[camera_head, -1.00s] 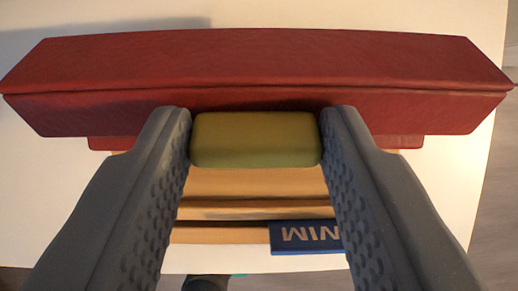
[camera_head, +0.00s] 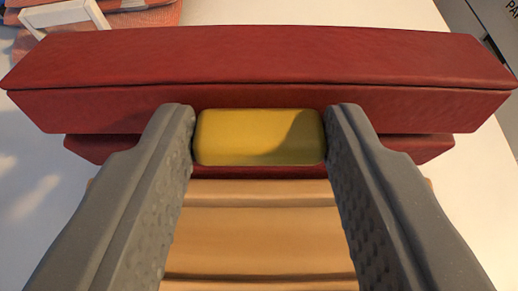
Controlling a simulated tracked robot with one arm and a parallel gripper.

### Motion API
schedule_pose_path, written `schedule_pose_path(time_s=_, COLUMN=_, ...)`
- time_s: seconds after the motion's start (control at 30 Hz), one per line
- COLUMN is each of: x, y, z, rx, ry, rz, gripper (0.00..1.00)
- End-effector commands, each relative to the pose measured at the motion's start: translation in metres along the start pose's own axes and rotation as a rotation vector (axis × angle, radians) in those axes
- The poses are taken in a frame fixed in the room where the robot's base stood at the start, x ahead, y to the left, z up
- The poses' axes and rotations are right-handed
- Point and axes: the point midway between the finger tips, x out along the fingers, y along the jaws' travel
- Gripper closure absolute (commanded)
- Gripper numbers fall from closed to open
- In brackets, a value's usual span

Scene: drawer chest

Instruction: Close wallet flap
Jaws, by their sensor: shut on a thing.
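The red wallet flap (camera_head: 260,60) spans the upper part of the view as a thick, wide band with bevelled ends. A yellow tab (camera_head: 260,137) sits at the middle of its lower edge. My gripper (camera_head: 259,137) is shut on the yellow tab, one dark grey finger against each side. Below the tab lies the wallet's tan inside (camera_head: 258,230) with layered ridges, open to view between the fingers. A lower red part of the wallet (camera_head: 425,150) shows under the flap at both sides. The fingers hide parts of the tan inside.
A white table top (camera_head: 40,190) surrounds the wallet. A white frame-like object (camera_head: 70,20) on an orange-pink cloth (camera_head: 150,15) is at the top left. A grey surface with lettering (camera_head: 490,25) is beyond the table edge at the top right.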

Motion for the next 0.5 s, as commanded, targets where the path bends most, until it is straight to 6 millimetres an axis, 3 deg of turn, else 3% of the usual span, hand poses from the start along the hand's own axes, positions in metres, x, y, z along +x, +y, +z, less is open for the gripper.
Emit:
schedule_pose_path(time_s=0.1, x=0.0032, y=0.0000, z=0.0128, rx=0.003, ry=0.059, rz=-0.001, gripper=0.83)
schedule_pose_path(time_s=0.5, x=0.0031, y=-0.0002, z=0.0196, rx=0.001, ry=0.200, rz=-0.001, gripper=0.83)
